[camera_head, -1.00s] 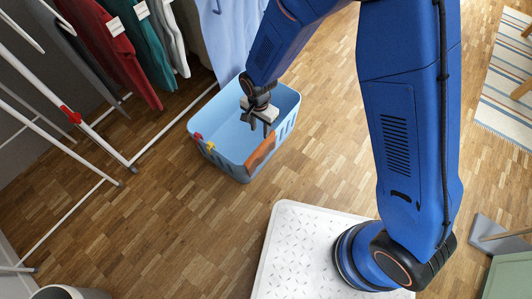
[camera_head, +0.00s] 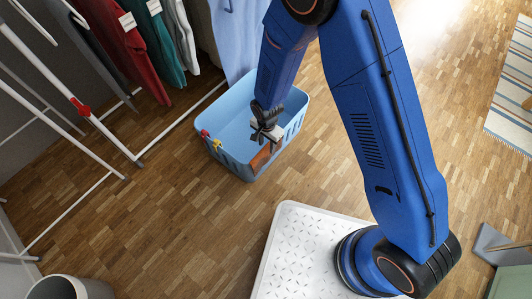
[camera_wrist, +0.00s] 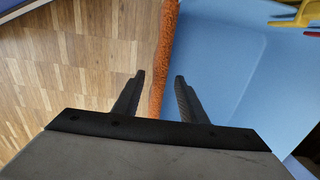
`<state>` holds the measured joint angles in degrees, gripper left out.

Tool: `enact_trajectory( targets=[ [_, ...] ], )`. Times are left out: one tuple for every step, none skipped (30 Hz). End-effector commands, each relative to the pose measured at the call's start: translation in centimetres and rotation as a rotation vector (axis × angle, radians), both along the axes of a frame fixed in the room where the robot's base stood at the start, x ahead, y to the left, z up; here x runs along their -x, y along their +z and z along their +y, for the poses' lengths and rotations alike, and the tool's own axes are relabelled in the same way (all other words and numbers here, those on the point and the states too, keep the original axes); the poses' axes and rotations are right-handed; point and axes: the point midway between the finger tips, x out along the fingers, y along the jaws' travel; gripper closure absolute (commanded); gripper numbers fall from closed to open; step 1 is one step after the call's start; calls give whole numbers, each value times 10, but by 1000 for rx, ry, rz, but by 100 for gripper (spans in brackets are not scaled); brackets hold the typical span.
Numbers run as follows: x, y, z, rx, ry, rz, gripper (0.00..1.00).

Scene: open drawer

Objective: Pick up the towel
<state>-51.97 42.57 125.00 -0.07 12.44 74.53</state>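The towel (camera_head: 261,155) is orange-brown and hangs over the near right rim of the light blue basket (camera_head: 232,163). In the wrist view the towel (camera_wrist: 164,55) is a narrow fuzzy strip seen edge-on along the basket rim, with the wood floor on its left and the blue basket inside on its right. My gripper (camera_head: 266,139) is above that rim, by the towel. In the wrist view my gripper (camera_wrist: 159,88) is open, one finger on each side of the towel's line. I cannot tell whether either finger touches it.
Red and yellow pegs (camera_head: 211,141) are clipped on the basket's left rim. Clothes (camera_head: 135,40) hang on a white rack (camera_head: 75,105) at left. A grey bin (camera_head: 70,288) stands at bottom left.

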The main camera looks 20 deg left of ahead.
Motion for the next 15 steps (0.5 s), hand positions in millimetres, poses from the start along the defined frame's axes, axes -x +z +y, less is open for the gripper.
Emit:
enact_trajectory(
  targets=[
    [0, -1, 0, 0, 0, 0, 62],
    [0, -2, 0, 0, 0, 0, 62],
    [1, -4, 0, 1, 0, 0, 62],
    [1, -5, 0, 1, 0, 0, 62],
    [2, -7, 0, 1, 1, 2, 62],
    [2, -10, 0, 2, 1, 2, 62],
    [3, -13, 1, 2, 1, 2, 62],
    [4, -16, 1, 2, 1, 2, 62],
    [4, -21, 1, 1, 1, 2, 62],
    [5, -25, 2, 2, 1, 2, 62],
    [6, -29, 2, 2, 1, 2, 62],
    [7, -34, 2, 2, 1, 2, 62],
    [7, -38, 2, 2, 1, 2, 62],
    [6, -42, 2, 2, 1, 2, 62],
    [6, -46, 2, 2, 0, 1, 62]
  ],
)
